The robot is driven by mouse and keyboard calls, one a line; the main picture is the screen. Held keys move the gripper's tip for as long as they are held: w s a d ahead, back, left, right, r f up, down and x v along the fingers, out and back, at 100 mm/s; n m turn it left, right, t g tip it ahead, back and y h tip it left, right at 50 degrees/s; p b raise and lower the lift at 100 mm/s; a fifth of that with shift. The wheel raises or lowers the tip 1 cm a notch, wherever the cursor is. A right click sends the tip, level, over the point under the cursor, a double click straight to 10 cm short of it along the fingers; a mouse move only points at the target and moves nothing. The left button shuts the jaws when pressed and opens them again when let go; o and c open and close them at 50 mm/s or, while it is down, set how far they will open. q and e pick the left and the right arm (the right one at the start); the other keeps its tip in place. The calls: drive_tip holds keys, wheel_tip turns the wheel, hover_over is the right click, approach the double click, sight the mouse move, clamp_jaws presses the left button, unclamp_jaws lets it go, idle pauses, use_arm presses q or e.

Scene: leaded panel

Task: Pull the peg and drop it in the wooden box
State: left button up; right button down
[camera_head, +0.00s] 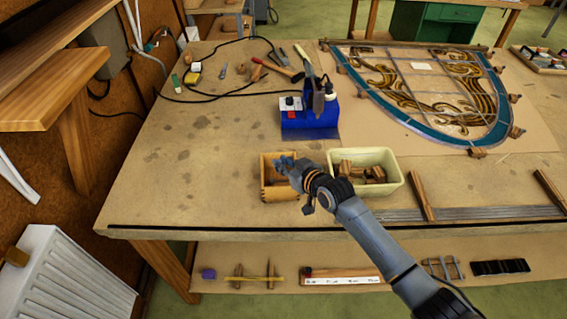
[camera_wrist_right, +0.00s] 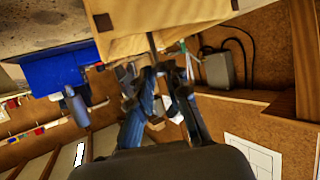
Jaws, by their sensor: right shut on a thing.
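The wooden box (camera_head: 267,191) is a small open-topped box on the bench near its front edge. My right gripper (camera_head: 285,164) is over it and hides part of its inside. In the right wrist view, my right gripper (camera_wrist_right: 164,72) is shut on a thin dark peg (camera_wrist_right: 152,43), part of which shows beyond the fingertips in front of the box's light wood (camera_wrist_right: 185,22). Whether the peg touches the box I cannot tell. The leaded panel (camera_head: 385,98) lies at the back right with several pegs around its edge. My left gripper is out of view.
A cream tub (camera_head: 392,160) holding several brown blocks stands just right of the box. A blue soldering stand (camera_head: 310,122) is behind. Tools and a black cable (camera_head: 215,97) lie at the back. The bench's left part is clear.

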drive_tip(key=shift+f+b, duration=1.1)
drive_tip(key=shift+f, duration=0.35)
idle(0.4)
drive_tip(key=c, duration=1.2)
unclamp_jaws()
